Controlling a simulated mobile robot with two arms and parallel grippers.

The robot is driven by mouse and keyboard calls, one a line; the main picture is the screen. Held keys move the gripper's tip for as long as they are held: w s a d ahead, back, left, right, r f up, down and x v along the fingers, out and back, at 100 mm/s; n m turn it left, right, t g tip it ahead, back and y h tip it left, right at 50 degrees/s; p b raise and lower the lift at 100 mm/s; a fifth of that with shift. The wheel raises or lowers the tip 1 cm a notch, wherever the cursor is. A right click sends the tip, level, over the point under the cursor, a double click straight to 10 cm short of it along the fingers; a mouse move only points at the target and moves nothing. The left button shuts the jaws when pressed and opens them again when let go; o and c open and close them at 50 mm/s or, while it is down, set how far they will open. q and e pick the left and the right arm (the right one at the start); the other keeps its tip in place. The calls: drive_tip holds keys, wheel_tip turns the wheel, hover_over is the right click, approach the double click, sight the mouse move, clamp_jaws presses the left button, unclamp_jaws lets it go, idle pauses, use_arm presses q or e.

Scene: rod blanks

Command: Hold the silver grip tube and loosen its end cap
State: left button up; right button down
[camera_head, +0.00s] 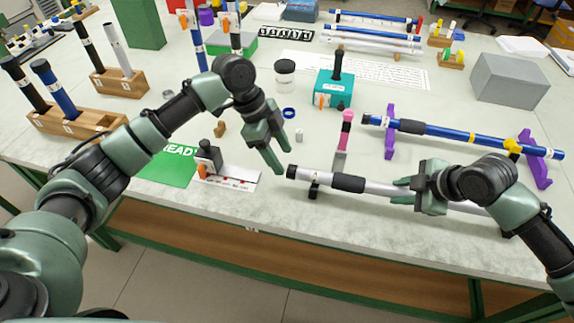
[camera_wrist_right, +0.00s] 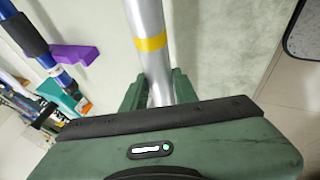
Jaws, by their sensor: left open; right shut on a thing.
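The silver grip tube (camera_head: 381,188) lies across low supports near the table's front edge, with a black grip band near its left part. Its black end cap (camera_head: 292,171) is at the left end. My right gripper (camera_head: 402,190) is shut on the tube right of the black band. The right wrist view shows the silver tube (camera_wrist_right: 147,20), with a yellow band, running between the fingers (camera_wrist_right: 157,92). My left gripper (camera_head: 283,158) is open and empty, just left of and above the end cap. I cannot tell whether a fingertip touches the cap.
A blue tube (camera_head: 450,133) rests on purple stands (camera_head: 390,130) behind the silver tube. A pink-topped post (camera_head: 346,130) stands near the left stand. A green READY mat (camera_head: 170,168) and a black-and-orange device (camera_head: 208,158) are at left. A teal box (camera_head: 334,92) stands behind.

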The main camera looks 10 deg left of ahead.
sight(289, 165)
use_arm(q)
drive_tip(key=shift+x, duration=2.25)
drive_tip(key=shift+c, duration=0.4)
clamp_jaws()
drive_tip(key=shift+w+n+g, duration=0.25)
drive_tip(key=shift+w+g, duration=0.05)
drive_tip(key=shift+g, duration=0.95)
drive_tip(key=shift+w+n+g, duration=0.25)
drive_tip(key=shift+w+g, duration=0.05)
drive_tip(key=shift+g, duration=0.95)
drive_tip(key=shift+a+f, duration=0.1)
drive_tip(key=shift+s+g, duration=0.15)
drive_tip(key=shift+g, duration=0.35)
drive_tip(key=shift+o, duration=0.4)
unclamp_jaws()
